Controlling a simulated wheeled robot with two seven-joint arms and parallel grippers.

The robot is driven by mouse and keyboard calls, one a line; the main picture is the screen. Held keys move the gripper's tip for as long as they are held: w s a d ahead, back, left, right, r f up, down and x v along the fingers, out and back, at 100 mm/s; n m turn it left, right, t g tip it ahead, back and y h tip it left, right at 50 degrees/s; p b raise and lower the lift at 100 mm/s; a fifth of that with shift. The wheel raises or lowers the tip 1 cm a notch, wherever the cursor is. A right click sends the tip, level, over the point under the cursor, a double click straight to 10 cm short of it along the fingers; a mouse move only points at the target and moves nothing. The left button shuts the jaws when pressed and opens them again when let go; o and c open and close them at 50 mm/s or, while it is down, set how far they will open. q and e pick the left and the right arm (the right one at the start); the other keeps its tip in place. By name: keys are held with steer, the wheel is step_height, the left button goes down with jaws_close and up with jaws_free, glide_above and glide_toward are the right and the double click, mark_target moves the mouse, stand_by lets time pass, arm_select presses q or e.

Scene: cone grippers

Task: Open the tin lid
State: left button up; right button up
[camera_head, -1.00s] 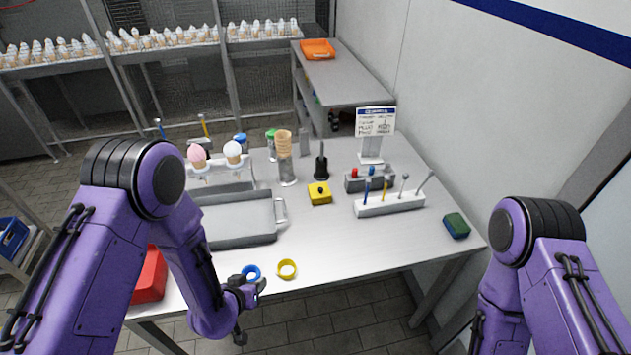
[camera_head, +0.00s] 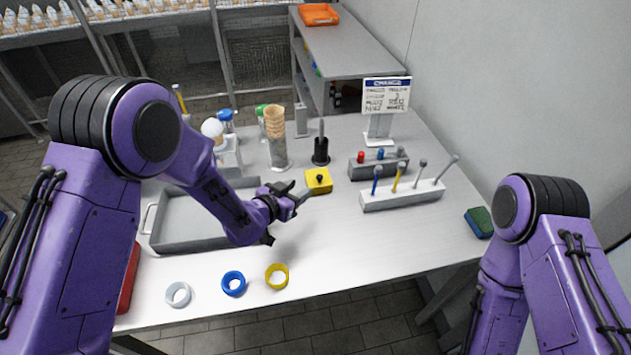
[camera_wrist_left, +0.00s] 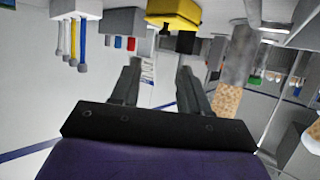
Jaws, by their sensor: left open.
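A square yellow tin (camera_head: 318,184) with a small black knob on its lid stands on the white table. It also shows at the top edge of the left wrist view (camera_wrist_left: 174,12), upside down and partly cut off. The lid sits on the tin. My left gripper (camera_head: 299,193) is open and empty, just left of and in front of the tin. In the left wrist view, the open fingers (camera_wrist_left: 158,70) point toward the tin and are apart from the knob. My right gripper is out of view; only the arm shows.
A grey tray (camera_head: 168,240) lies left, partly behind my left arm. White, blue (camera_head: 233,284) and yellow (camera_head: 277,277) rings lie in front. A cone stack (camera_head: 275,122), black holder (camera_head: 321,152), tool rack (camera_head: 402,196) and sign (camera_head: 386,96) stand around the tin.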

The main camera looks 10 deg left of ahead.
mark_target(319, 176)
arm_select(q)
steer(key=x, duration=0.3)
steer(key=p+x, duration=0.1)
steer(key=x, duration=0.2)
steer(key=p+x, duration=0.1)
steer(key=x, duration=0.2)
steer(key=shift+w+a+f, duration=0.2)
steer(key=shift+w+f, duration=0.05)
steer(key=shift+f, duration=0.1)
steer(key=shift+w+d+f, duration=0.25)
steer(key=shift+w+f, duration=0.1)
steer(key=shift+w, duration=0.2)
steer(key=shift+r, duration=0.1)
jaws_close()
